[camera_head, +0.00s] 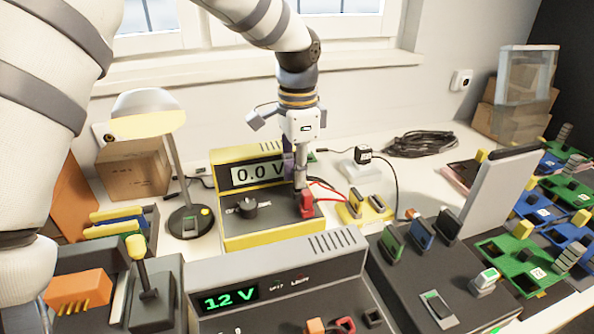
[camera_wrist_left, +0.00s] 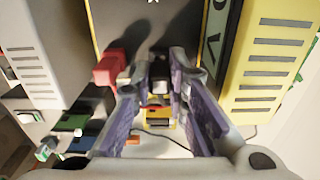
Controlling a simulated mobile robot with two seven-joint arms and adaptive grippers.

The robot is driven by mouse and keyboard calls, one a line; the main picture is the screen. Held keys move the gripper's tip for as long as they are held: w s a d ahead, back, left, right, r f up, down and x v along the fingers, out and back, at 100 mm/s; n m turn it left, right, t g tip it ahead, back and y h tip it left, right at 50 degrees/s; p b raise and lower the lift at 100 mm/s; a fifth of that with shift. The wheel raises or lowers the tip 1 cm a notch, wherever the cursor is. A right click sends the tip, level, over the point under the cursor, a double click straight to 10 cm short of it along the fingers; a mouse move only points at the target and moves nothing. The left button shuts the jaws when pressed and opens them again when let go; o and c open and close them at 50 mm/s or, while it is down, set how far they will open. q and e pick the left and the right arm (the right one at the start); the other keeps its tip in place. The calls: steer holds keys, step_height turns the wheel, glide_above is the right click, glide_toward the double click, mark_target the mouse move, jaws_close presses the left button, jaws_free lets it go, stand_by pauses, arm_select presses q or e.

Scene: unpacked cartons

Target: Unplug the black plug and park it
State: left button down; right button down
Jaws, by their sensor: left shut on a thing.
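My left gripper (camera_head: 297,178) reaches down over the yellow meter (camera_head: 228,222), whose display reads 0.0 V. In the left wrist view, its purple-padded fingers (camera_wrist_left: 168,88) are shut on a black plug (camera_wrist_left: 158,72) at the meter's dark front panel. I cannot tell whether the plug is still seated in its socket. In the head view the fingers hide it. A red plug (camera_head: 306,204) stands in the meter right beside the fingers; it also shows in the left wrist view (camera_wrist_left: 110,70). A yellow holder with slots (camera_head: 352,214) stands right of the meter. My right gripper is not in view.
A grey 12 V supply (camera_head: 318,262) stands in front of the meter. A desk lamp (camera_head: 182,180) is on the left. A black adapter (camera_head: 364,154), red leads and a coiled black cable (camera_head: 420,143) lie to the right. Green and blue boards crowd the far right.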

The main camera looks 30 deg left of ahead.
arm_select(q)
steer(key=shift+f, duration=0.75)
stand_by(1.2)
steer(key=c, duration=1.5)
jaws_free()
step_height(320, 180, up, 12)
steer(key=shift+r, duration=0.1)
